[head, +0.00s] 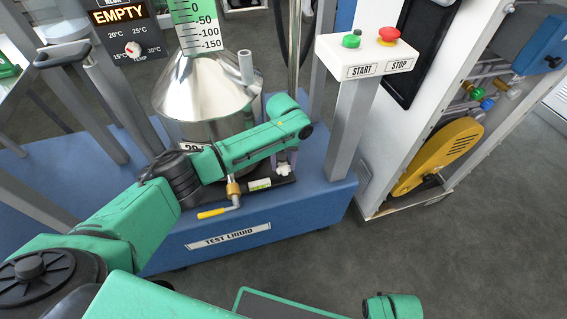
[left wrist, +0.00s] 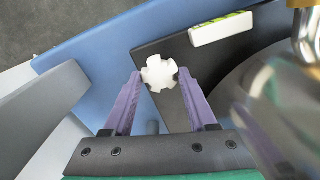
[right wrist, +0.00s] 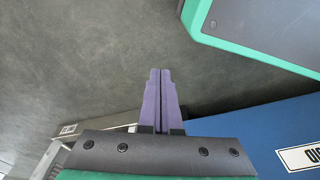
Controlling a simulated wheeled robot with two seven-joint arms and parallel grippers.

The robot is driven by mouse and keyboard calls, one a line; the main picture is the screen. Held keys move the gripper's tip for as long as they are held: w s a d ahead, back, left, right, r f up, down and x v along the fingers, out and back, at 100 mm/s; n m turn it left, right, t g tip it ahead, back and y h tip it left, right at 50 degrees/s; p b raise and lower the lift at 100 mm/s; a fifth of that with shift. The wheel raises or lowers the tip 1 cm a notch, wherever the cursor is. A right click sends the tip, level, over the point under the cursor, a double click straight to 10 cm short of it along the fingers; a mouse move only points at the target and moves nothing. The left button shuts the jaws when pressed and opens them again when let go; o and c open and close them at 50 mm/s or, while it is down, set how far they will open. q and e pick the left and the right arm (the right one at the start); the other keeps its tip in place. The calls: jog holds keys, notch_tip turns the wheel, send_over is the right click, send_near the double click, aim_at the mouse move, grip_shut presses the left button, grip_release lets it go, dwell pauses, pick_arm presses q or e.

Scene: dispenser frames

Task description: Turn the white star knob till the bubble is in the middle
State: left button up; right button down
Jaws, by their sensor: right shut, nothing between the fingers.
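The white star knob (left wrist: 159,73) is between the tips of the purple fingers of my left gripper (left wrist: 160,74) in the left wrist view. The fingers are apart, one on each side; I cannot tell whether either touches it. In the head view the knob (head: 284,170) shows just below my left gripper (head: 287,158), at the right end of a dark bar. A level vial with yellow-green windows (left wrist: 220,29) lies on that bar, also in the head view (head: 260,184); its bubble is too small to make out. My right gripper (right wrist: 160,100) is shut and empty over the floor.
A steel funnel vessel (head: 205,85) stands behind my left forearm on the blue base (head: 325,190). A brass valve with a yellow handle (head: 212,212) is left of the vial. A START/STOP box (head: 365,55) stands behind at the right. Grey floor (head: 470,250) is clear at right.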

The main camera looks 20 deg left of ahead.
pick_arm(q)
jog(key=shift+c, duration=1.3)
jog(key=m+p, duration=0.5)
jog(key=shift+r+m, duration=0.1)
jog(key=shift+m, duration=0.2)
jog(key=m+p, duration=0.1)
jog(key=m, duration=0.3)
jog(key=shift+d+m, duration=0.1)
jog(key=shift+m, duration=0.2)
jog(key=m, duration=0.4)
jog(key=shift+m+p, duration=0.3)
jog(key=shift+p, duration=0.05)
pick_arm(e)
jog(key=s+d+f, duration=0.1)
jog(key=s+f, duration=0.2)
jog(key=s, duration=0.3)
jog(key=s+d+f, duration=0.2)
jog(key=s, duration=0.4)
jog(key=shift+f+n, duration=0.3)
jog(key=shift+f, duration=0.1)
jog(key=shift+s, duration=0.2)
